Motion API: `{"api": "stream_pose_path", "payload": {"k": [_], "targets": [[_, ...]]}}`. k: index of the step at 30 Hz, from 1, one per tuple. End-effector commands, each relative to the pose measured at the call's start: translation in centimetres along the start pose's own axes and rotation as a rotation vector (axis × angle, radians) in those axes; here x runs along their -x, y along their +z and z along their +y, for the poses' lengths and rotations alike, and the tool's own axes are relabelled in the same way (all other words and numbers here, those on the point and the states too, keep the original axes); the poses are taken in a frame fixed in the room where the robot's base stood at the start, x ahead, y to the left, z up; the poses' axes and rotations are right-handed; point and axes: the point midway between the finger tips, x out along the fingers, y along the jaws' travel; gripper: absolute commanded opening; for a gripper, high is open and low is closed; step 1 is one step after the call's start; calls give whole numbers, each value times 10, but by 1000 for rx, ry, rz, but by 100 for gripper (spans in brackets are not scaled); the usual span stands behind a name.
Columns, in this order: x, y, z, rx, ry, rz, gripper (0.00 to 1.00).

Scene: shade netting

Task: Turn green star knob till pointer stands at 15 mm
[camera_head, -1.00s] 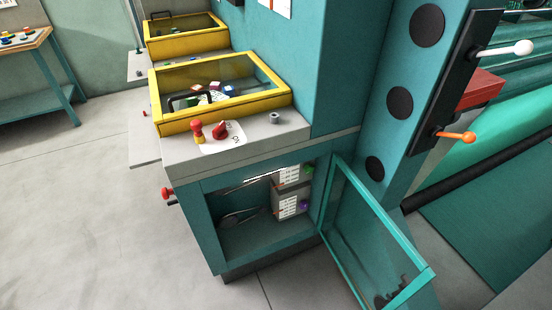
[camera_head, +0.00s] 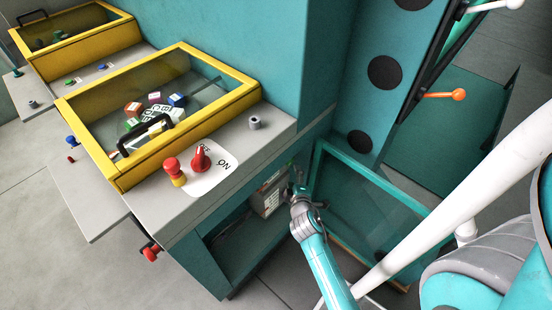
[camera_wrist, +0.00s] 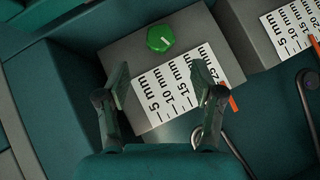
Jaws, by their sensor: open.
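The green knob (camera_wrist: 160,39) shows in the wrist view on a grey box (camera_wrist: 125,47), above a white scale plate (camera_wrist: 172,88) marked in mm. A white line on the knob slants to the lower right. An orange pointer (camera_wrist: 232,101) stands near the plate's right end, beyond the 15 mm mark; my right finger partly covers that end, so its exact reading is unclear. My gripper (camera_wrist: 165,93) is open and empty, its fingers spread across the plate below the knob. In the head view my gripper (camera_head: 299,189) is beside the box (camera_head: 269,197) inside the cabinet; the knob is hidden there.
A second box with a scale (camera_wrist: 290,31) and orange pointer is at the wrist view's right, near a bent grey rod (camera_wrist: 304,105). The cabinet's glazed door (camera_head: 365,215) stands open right of my arm. Red controls (camera_head: 200,160) sit on the top.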

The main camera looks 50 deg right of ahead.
Motion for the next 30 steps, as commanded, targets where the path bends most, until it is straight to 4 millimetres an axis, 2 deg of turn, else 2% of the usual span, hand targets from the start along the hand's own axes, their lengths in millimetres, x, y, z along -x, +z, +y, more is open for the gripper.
{"api": "stream_pose_path", "payload": {"k": [5,18,24,30], "targets": [[-18,0,0,0,1,0,67],[-89,0,0,-1,0,1,67],[-103,0,0,-1,0,1,67],[-106,0,-1,-1,-1,1,67]]}}
